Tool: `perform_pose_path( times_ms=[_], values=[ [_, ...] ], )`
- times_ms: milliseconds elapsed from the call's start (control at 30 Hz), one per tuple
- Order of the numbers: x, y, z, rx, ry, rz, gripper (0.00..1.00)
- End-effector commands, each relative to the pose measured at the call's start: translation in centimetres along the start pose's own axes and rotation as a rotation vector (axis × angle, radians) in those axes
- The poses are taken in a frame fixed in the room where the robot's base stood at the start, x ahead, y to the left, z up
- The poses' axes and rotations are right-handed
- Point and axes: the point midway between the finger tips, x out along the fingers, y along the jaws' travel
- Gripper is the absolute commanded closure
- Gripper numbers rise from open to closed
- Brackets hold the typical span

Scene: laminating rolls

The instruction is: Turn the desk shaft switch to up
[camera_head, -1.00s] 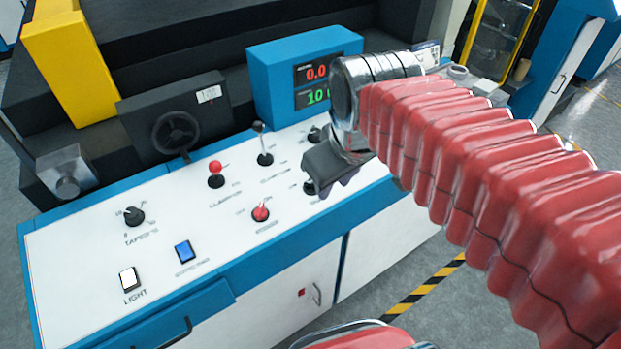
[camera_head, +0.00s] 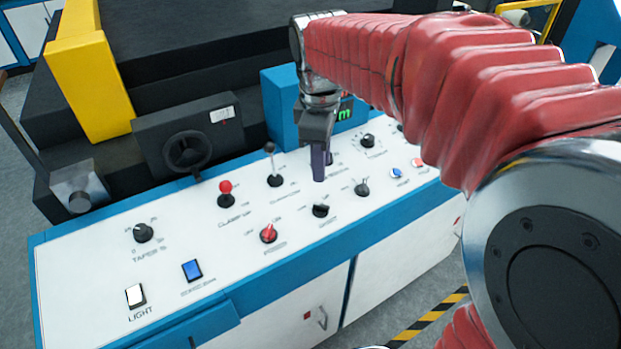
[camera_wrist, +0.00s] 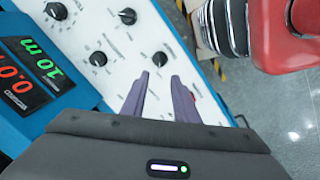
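The white desk panel (camera_head: 90,242) carries several black rotary knobs. A black knob (camera_head: 320,210) in the middle front has a small label below it that seems to read SHAFT; its pointer direction is too small to tell. My gripper (camera_head: 319,176) points down over the panel, behind and slightly left of that knob and apart from it in the picture. In the wrist view my gripper (camera_wrist: 160,88) shows two separated purple-grey fingers with nothing between them. A black knob (camera_wrist: 160,58) appears just beyond the fingertips; I cannot tell whether it is the shaft knob.
A red knob (camera_head: 268,233), a red-topped lever (camera_head: 225,194) and a grey lever (camera_head: 272,165) stand nearby. Another black knob (camera_head: 362,187) is to the right. A blue display box (camera_head: 281,108) rises behind my gripper. The panel's left front holds a light switch (camera_head: 135,294).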

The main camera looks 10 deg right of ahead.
Motion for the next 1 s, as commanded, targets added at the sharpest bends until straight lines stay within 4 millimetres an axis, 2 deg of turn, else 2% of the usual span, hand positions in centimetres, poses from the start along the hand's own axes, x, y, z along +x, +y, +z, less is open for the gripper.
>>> perform_pose_path(
  times_ms=[200, 367, 1000],
  values=[
    [0.1, 0.0, 0.0, 0.001, 0.000, 0.000, 0.73],
    [1.1, -0.1, 0.0, 0.001, -0.001, -0.002, 0.73],
    [10.5, -0.1, 0.0, 0.002, -0.001, -0.003, 0.73]
  ],
)
